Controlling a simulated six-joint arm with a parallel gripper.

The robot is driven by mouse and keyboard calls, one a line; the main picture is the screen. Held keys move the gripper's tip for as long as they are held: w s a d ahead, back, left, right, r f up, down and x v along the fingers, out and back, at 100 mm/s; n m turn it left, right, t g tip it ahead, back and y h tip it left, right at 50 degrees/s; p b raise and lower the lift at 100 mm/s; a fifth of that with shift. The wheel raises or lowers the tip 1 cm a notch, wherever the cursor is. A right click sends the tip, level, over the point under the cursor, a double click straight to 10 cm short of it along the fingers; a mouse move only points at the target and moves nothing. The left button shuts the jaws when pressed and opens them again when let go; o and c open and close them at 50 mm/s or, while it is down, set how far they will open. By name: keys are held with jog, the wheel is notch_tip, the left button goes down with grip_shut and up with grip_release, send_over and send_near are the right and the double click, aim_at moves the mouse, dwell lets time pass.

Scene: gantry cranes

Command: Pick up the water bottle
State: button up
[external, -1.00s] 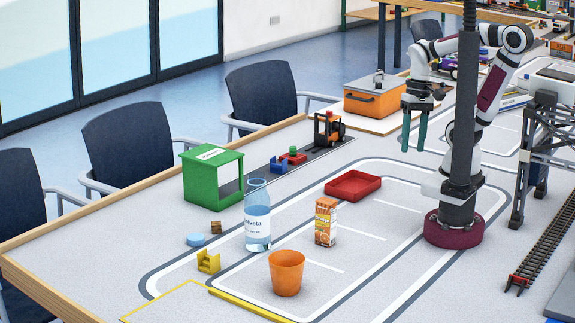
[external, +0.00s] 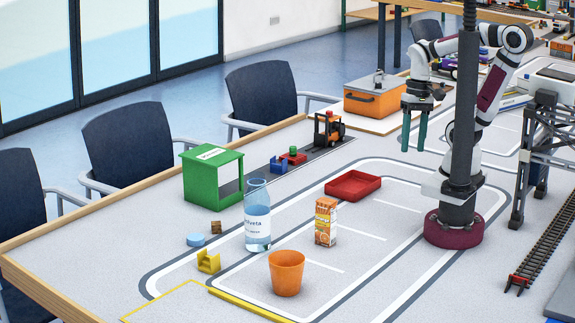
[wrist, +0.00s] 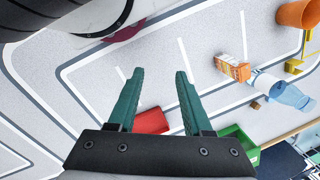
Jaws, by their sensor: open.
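The water bottle (external: 257,222) is clear with a white label and blue tint. It stands upright on the table, in front of the green box. In the wrist view the bottle (wrist: 284,92) shows at the right, beside the juice carton. My gripper (external: 414,146) hangs with its green fingers pointing down, at the right above the table, well away from the bottle. In the wrist view my gripper (wrist: 158,80) has its two fingers apart with nothing between them.
A juice carton (external: 326,221) and an orange cup (external: 286,273) stand near the bottle. A red tray (external: 352,186) lies between my gripper and the bottle. The green box (external: 205,182) is behind the bottle. Small yellow (external: 208,262) and blue (external: 196,240) pieces lie left of it.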

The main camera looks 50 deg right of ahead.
dwell(0.4)
jog(key=o, duration=0.8)
jog(key=w+f+n+g+h, duration=0.1)
jog(key=w+n+h, duration=0.75)
jog(key=n, duration=0.45)
jog(key=w+a+f+n+t+h, duration=0.2)
jog(key=w+a+n+t+h, duration=0.15)
jog(key=w+n, duration=0.2)
jog(key=n+t+y, duration=0.8)
jog(key=n+t, duration=0.8)
jog(key=n, duration=0.6)
send_near(256, 206)
jog(key=shift+g, duration=0.25)
jog(key=w+d, duration=0.1)
jog(key=w, duration=0.3)
jog(key=w+d, duration=0.1)
jog(key=w, duration=0.3)
jog(key=w+d+f, duration=0.1)
jog(key=w, duration=0.3)
jog(key=shift+d, duration=0.4)
